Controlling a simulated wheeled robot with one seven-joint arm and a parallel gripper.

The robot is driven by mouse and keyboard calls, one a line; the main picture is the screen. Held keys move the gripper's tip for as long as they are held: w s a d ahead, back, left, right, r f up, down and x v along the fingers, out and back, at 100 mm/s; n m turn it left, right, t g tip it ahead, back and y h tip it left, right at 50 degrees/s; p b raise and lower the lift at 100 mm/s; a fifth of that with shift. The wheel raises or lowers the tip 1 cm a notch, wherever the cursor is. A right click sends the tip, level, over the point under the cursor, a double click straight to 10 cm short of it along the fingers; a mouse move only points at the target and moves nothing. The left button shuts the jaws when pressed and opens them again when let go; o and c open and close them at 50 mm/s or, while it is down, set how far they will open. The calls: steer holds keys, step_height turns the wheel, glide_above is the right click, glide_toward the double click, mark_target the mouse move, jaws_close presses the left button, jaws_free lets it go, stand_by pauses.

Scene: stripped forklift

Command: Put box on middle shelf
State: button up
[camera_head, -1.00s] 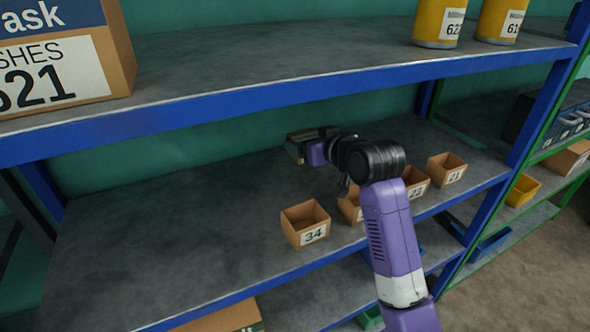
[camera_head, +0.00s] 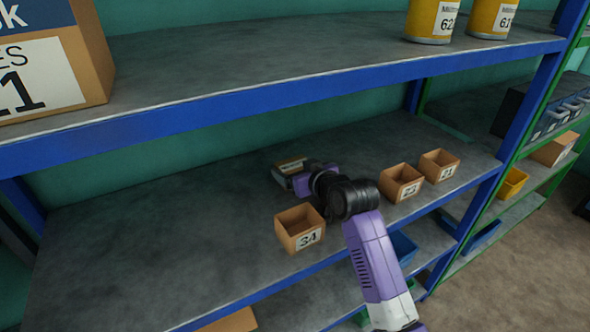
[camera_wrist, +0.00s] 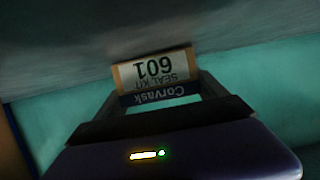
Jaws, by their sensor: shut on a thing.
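The box is a small carton with a white label reading "SEAL KIT 601" and a dark blue "Corvask" band in the wrist view (camera_wrist: 155,75). There it is between the fingers of my gripper (camera_wrist: 158,95), upside down in the picture. In the head view the box (camera_head: 291,165) is at the end of my purple arm, and my gripper (camera_head: 297,178) is shut on it. It is over the back part of the middle shelf (camera_head: 140,225). I cannot tell whether the box touches the shelf surface.
Open brown bin 34 (camera_head: 300,229) stands at the front of the middle shelf, left of my arm. Bin 23 (camera_head: 401,183) and another bin (camera_head: 439,165) stand to the right. The shelf's left part is clear. The upper shelf's blue edge (camera_head: 250,103) runs above.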

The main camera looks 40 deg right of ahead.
steer(key=shift+f, duration=0.15)
steer(key=o, duration=1.6)
steer(key=shift+c, duration=0.2)
steer(key=shift+r, duration=0.2)
steer(key=v, duration=1.2)
steer(key=shift+f, duration=0.1)
